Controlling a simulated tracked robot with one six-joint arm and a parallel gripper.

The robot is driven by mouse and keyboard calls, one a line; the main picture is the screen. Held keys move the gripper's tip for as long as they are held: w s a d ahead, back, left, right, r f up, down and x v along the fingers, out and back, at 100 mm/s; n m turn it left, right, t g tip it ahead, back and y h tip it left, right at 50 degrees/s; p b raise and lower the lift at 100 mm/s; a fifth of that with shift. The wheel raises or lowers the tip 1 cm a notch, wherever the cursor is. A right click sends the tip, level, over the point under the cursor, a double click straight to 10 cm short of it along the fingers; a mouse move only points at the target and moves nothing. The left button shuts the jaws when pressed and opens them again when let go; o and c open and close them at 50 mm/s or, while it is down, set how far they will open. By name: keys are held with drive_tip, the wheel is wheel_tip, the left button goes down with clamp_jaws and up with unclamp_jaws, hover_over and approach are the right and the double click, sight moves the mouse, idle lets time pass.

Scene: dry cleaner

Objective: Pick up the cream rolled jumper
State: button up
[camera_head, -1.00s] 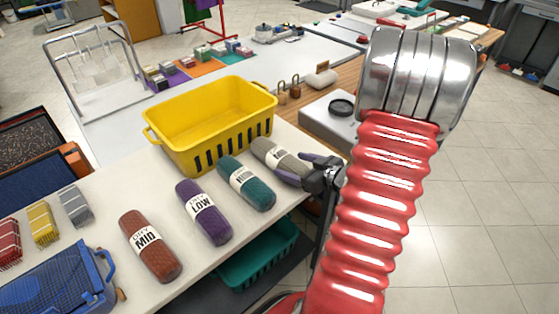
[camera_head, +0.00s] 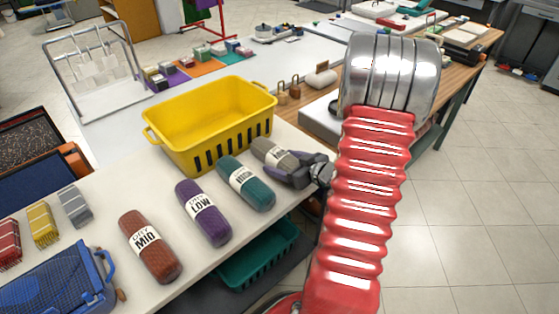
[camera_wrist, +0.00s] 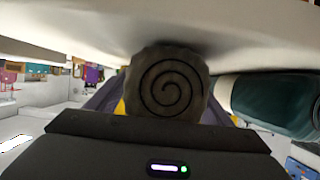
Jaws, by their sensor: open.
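The rolled jumper, greyish cream with a white label band (camera_head: 268,151), lies on the white table at the right end of a row of rolls. Its spiral end (camera_wrist: 168,84) fills the middle of the wrist view. My gripper (camera_head: 287,171) is at the roll's near right end, with its dark purple-grey fingers open. The fingers reach along the roll's sides, and they hide part of its near end. I cannot tell whether they touch it.
A teal roll (camera_head: 246,184) lies close to the left, then a purple roll (camera_head: 203,213) and a rust roll (camera_head: 151,246). A yellow basket (camera_head: 210,122) stands just behind. A blue basket (camera_head: 60,280) is at the front left. The table's edge runs beneath my gripper.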

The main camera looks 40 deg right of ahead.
sight(283, 156)
idle(0.3)
drive_tip(key=c, duration=1.4)
drive_tip(key=shift+r, duration=0.1)
drive_tip(key=shift+c, duration=0.2)
wheel_tip(283, 156, up, 18)
idle(0.6)
